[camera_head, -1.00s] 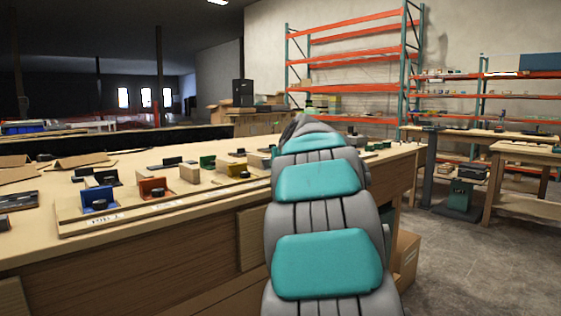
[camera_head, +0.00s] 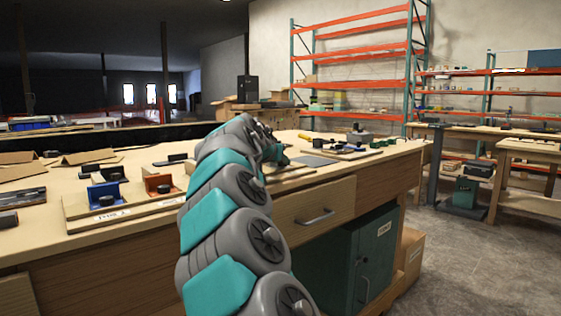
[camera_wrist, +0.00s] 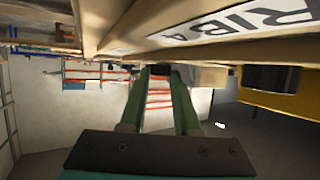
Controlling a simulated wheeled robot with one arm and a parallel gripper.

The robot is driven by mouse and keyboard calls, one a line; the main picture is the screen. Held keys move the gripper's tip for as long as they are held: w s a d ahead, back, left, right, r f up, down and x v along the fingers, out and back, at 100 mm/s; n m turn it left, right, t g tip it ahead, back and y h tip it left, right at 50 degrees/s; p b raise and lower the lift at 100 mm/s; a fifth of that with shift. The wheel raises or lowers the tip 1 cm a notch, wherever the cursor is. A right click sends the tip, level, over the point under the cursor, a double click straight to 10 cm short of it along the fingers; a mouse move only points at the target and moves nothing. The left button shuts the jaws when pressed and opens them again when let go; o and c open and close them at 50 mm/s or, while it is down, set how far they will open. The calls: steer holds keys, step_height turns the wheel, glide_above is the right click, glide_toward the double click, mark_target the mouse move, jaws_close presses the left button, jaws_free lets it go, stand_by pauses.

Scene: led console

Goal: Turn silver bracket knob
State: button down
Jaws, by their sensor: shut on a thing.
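In the head view my gripper (camera_head: 273,154) is at the far end of my arm, low over the workbench, and small. In the wrist view, which looks upside down, its two green fingers (camera_wrist: 161,72) are closed on a small dark piece (camera_wrist: 160,70) that looks like a knob. The silver bracket cannot be made out clearly; my arm and fingers cover that spot. A yellow bracket (camera_wrist: 280,100) with a black knob (camera_wrist: 272,77) stands to the right in the wrist view, apart from the fingers.
A blue bracket (camera_head: 104,194) and an orange bracket (camera_head: 158,186), each with a black knob, stand on a labelled wooden board (camera_head: 125,212). A grey plate (camera_head: 315,160) lies right of my gripper. The bench (camera_head: 200,240) has a drawer (camera_head: 315,215) in front.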

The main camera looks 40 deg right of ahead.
stand_by(0.5)
steer(key=c, duration=0.6)
jaws_free()
steer(key=shift+f, duration=0.1)
